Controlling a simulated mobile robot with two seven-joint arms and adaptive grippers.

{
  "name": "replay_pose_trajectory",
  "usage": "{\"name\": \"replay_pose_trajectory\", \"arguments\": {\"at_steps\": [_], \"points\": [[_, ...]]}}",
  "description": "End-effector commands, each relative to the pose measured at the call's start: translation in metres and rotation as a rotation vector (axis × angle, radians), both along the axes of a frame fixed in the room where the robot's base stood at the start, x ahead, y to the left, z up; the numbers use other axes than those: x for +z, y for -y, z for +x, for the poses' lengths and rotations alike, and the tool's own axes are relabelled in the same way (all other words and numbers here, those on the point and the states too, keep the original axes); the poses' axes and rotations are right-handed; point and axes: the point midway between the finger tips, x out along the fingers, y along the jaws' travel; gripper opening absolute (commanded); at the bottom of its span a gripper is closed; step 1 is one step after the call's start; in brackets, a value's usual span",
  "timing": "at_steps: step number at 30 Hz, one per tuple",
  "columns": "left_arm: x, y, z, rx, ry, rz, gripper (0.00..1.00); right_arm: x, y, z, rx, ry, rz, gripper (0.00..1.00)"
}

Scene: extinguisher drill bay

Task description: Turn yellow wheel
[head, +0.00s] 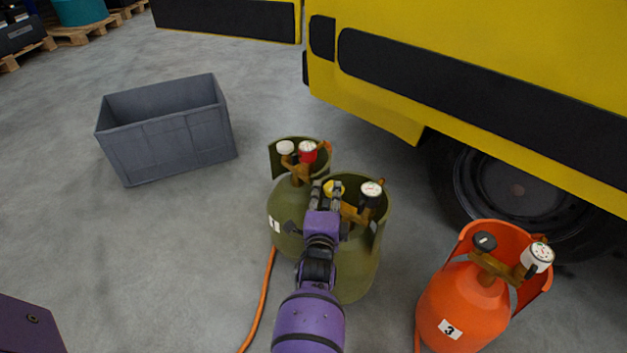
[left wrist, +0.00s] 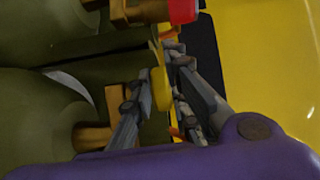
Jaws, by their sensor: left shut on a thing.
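The yellow wheel (head: 330,187) sits on the brass valve of the front green cylinder (head: 359,262), inside its collar. My left gripper (head: 326,192) reaches down over this valve and is shut on the wheel. In the left wrist view the yellow wheel (left wrist: 158,92) shows edge-on between the two grey fingers of my left gripper (left wrist: 163,80). The fingers hide part of the wheel in the head view. My right gripper is in neither view.
Behind stands another green cylinder (head: 285,205) with a white wheel (head: 285,147) and a red-rimmed gauge. An orange cylinder (head: 455,305) stands right. A grey crate (head: 170,145) lies left on open floor. A yellow vehicle (head: 480,50) overhangs the back right.

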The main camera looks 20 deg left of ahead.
Motion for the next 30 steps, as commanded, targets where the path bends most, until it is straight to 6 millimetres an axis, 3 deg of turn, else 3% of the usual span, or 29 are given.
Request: {"name": "replay_pose_trajectory", "arguments": {"at_steps": [1, 12, 13, 17, 26, 30], "points": [[0.007, 0.000, 0.003, 0.000, 0.013, 0.003, 0.00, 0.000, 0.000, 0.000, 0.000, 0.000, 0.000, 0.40], [0.008, 0.000, 0.003, 0.000, 0.014, 0.003, 0.00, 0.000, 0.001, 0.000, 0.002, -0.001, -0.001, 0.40], [0.008, -0.001, 0.003, 0.000, 0.015, 0.003, 0.16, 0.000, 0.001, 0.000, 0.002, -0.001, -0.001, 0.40], [0.007, 0.000, 0.003, 0.000, 0.013, 0.003, 0.33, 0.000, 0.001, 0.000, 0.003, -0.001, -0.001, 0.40], [0.004, 0.001, 0.002, -0.001, 0.007, 0.000, 0.34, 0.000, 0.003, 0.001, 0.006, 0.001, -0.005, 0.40], [0.003, 0.004, -0.011, 0.000, 0.005, 0.001, 0.34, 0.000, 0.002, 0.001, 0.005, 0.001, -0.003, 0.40]]}}
